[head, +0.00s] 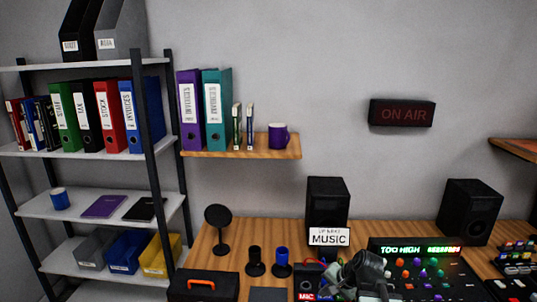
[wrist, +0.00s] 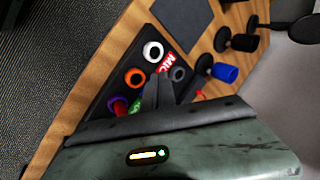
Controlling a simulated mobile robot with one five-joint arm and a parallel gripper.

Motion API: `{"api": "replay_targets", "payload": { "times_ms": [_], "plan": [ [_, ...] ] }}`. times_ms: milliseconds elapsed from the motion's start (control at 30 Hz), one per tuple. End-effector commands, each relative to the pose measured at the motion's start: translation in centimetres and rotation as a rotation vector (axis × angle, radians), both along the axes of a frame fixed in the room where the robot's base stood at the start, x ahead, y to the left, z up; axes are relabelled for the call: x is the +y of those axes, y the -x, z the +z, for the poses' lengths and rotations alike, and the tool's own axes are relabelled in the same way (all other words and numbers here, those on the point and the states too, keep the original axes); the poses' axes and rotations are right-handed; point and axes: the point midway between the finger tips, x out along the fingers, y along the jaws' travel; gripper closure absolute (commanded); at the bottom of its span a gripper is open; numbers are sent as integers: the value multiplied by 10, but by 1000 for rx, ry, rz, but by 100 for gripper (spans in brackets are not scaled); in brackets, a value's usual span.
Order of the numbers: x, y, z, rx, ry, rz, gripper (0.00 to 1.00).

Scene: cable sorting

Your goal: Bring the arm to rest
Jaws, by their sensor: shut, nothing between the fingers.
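My gripper (wrist: 160,85) is shut and empty in the wrist view, its fingers over a black tray (wrist: 119,78). The tray holds a white ring-shaped piece (wrist: 153,51), an orange one (wrist: 135,77), a grey one (wrist: 178,74), a purple one (wrist: 118,103) and a red MIC label (wrist: 166,65). In the head view my arm (head: 366,270) is at the bottom centre-right, in front of the desk. The fingertips cannot be made out there. The tray's MIC label (head: 306,297) shows at the bottom edge.
A blue cylinder on a stand (head: 281,262) and a black one (head: 255,261) stand left of my arm. Behind are a speaker (head: 326,195) and a MUSIC sign (head: 329,237). A mixer (head: 420,268) is at the right. Shelves (head: 85,205) fill the left side.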

Motion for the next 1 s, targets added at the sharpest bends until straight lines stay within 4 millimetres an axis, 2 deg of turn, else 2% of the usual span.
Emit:
{"api": "replay_targets", "payload": {
  "times_ms": [33,100,200,233,300,433,1000],
  "plan": [
    [31,8,1,27,49,98,100],
    [61,24,-4,70,132,232,100],
    [84,50,-11,141,269,419,100],
    [81,60,-14,172,317,475,100],
    [60,75,-20,233,393,548,100],
    [42,93,-21,304,463,656,100],
    [43,94,-21,302,460,684,100]
  ]
}}
